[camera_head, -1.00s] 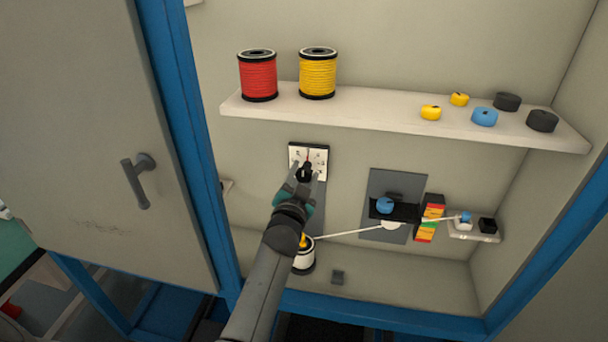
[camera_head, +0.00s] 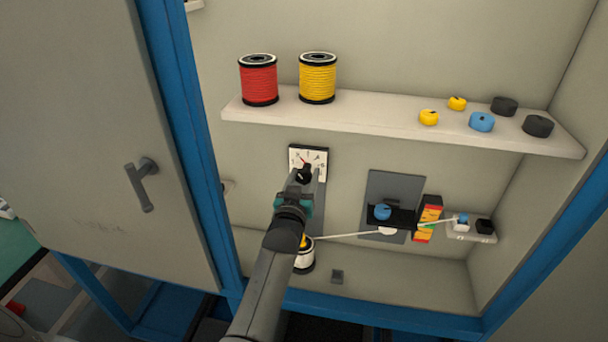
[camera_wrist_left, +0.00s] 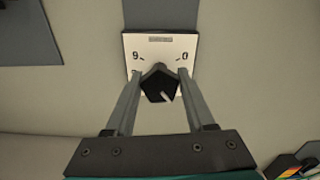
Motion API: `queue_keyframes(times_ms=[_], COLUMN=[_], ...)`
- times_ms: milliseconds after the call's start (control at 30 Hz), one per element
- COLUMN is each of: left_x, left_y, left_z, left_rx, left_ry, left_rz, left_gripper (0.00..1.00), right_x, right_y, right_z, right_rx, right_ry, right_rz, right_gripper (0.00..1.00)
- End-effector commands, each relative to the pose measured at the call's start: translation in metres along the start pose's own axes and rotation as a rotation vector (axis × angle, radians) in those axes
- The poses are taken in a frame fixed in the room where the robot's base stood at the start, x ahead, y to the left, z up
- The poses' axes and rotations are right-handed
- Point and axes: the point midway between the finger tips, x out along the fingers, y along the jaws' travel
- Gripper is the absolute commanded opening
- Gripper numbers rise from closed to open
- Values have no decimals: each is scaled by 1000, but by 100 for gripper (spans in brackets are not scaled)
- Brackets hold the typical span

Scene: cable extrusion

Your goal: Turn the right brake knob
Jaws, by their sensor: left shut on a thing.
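The dial plate (camera_wrist_left: 160,46) shows behind. My right gripper is not in view.
A shelf (camera_head: 370,117) above carries a red spool (camera_head: 258,80), a yellow spool (camera_head: 318,78) and several small rolls. A white spool (camera_head: 304,260) sits just below my arm. A cabinet door (camera_head: 90,130) stands at left.

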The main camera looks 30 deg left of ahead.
Motion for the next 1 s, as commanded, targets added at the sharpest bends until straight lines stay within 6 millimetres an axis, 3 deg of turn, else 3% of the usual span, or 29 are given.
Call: queue_keyframes(times_ms=[667, 700, 933, 1000], left_x=[0, 0, 0, 0], left_y=[0, 0, 0, 0], left_z=[-1, -1, -1, -1], left_rx=[-74, -74, -73, -73], left_ry=[2, 3, 2, 1], left_rz=[0, 0, 0, 0], left_gripper=[0, 57, 83, 84], right_x=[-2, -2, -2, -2], right_y=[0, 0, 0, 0], right_z=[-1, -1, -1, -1], right_rx=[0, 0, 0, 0], right_ry=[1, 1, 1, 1], right_rz=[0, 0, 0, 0], right_gripper=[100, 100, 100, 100])
